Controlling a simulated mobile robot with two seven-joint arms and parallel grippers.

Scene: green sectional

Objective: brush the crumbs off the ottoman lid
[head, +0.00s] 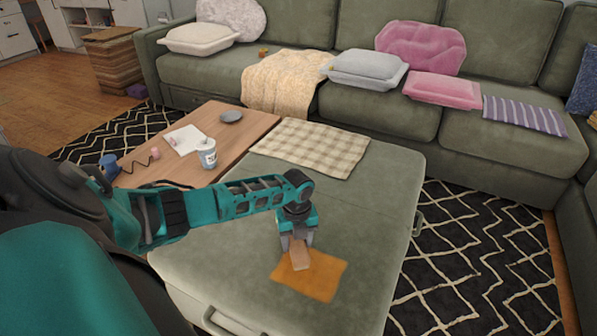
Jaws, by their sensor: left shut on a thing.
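The ottoman lid (375,210) is a broad sage-green padded top in the centre of the head view. My left gripper (298,243) reaches over its front part from the left. It is shut on a pale tan block-like piece (301,258), which points down over a flat orange cloth-like sheet (325,281). The sheet lies on the lid; I cannot tell whether the tan piece touches it. No crumbs can be made out at this size. My right gripper is not in view.
A checked cloth (312,146) covers the lid's far part. A wooden table surface (245,128) adjoins at the left, with a white cup-like container (208,154), a dark disc (231,116) and a blue mug (109,166). The green sectional (400,110) stands behind. The lid's right side is clear.

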